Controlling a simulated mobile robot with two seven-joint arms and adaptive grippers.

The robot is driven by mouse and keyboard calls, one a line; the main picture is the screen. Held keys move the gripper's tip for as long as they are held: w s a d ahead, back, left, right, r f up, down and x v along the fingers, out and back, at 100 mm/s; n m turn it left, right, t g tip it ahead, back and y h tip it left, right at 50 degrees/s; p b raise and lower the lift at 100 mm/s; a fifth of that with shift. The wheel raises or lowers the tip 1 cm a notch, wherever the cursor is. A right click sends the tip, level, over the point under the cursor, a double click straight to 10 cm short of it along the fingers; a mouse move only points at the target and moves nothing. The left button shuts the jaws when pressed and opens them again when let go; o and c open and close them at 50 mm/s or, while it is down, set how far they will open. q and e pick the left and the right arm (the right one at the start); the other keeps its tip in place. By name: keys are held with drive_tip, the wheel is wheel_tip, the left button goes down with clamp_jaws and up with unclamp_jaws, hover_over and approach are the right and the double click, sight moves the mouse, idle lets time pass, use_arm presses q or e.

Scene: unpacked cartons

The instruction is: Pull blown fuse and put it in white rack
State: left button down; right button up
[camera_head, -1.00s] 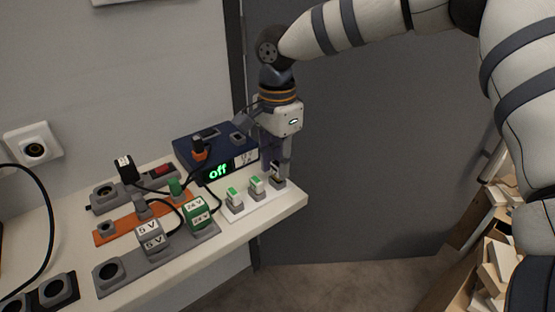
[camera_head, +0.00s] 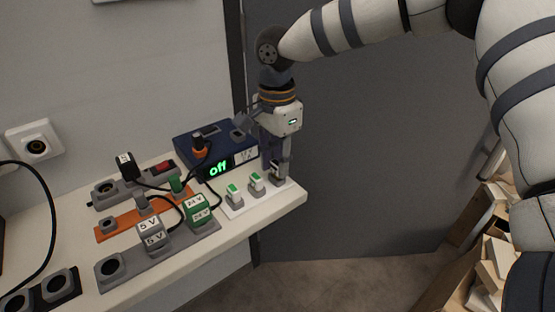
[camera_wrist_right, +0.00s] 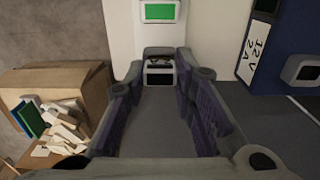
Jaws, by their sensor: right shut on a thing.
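The white rack (camera_head: 228,213) lies at the right end of the shelf and carries small fuses in a row. Two fuses with green tops (camera_head: 234,190) (camera_head: 256,179) stand upright in it, free of any gripper. My right gripper (camera_head: 280,170) points down at the rack's right end. It is shut on a fuse with a dark window (camera_wrist_right: 158,74), seen between its fingertips in the right wrist view. Its fingers hide most of this fuse in the head view, and I cannot tell whether it has left its seat. My left gripper is not in view.
A blue supply unit (camera_head: 188,148) with a display reading "off" stands behind the rack. Plugs marked 5 V (camera_head: 152,236) and 24 V (camera_head: 199,207) and their cables fill the shelf to the left. A carton (camera_wrist_right: 60,82) with loose pieces is on the floor.

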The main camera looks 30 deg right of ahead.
sight(277, 163)
drive_tip(key=shift+f, duration=0.4)
drive_tip(key=o, duration=0.9)
wheel_tip(277, 163, up, 12)
